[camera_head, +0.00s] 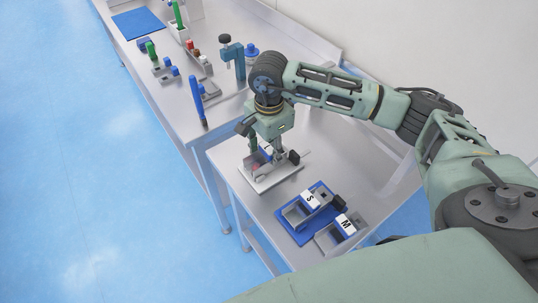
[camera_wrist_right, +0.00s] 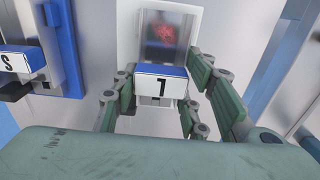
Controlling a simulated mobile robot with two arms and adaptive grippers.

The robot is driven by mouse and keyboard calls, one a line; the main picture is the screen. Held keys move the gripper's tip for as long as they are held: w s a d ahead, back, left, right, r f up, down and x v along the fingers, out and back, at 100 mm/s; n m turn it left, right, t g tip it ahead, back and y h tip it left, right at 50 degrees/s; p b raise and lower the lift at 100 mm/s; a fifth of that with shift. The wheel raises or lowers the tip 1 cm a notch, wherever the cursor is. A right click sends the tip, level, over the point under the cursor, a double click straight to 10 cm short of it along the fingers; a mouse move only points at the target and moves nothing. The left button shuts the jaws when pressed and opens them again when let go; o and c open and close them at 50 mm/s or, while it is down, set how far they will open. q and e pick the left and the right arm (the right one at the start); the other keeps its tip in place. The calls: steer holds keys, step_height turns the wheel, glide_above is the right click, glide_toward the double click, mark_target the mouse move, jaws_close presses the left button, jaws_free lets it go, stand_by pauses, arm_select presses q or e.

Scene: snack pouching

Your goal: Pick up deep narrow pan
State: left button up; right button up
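Three small metal pans with labelled blue-and-white blocks show on the near table. The pan labelled 1 (camera_wrist_right: 170,40) has a blurred red patch inside and its label block (camera_wrist_right: 161,85) faces my right wrist camera. My right gripper (camera_wrist_right: 163,75) is open, with its green fingers on either side of this block; I cannot tell if they touch it. In the head view my right gripper (camera_head: 267,148) points down over that pan and partly hides it. The pan labelled S (camera_head: 296,214) and the pan labelled M (camera_head: 328,238) stand nearer. Which pan is the deep narrow one is unclear. My left gripper is out of view.
A white plate (camera_head: 285,182) lies under the pan labelled 1. A blue mat (camera_head: 290,229) lies under the S pan. The farther table (camera_head: 165,98) holds a blue stand (camera_head: 232,55), blue- and green-handled tools and small holders. The near table is bare to the right.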

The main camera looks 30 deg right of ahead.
mark_target(269, 146)
steer(key=c, duration=0.7)
steer(key=shift+c, duration=0.3)
steer(key=shift+r, duration=0.1)
steer(key=shift+w+r, duration=0.1)
steer(key=shift+r, duration=0.25)
step_height(269, 146, up, 8)
steer(key=b, duration=0.3)
steer(key=shift+r, duration=0.6)
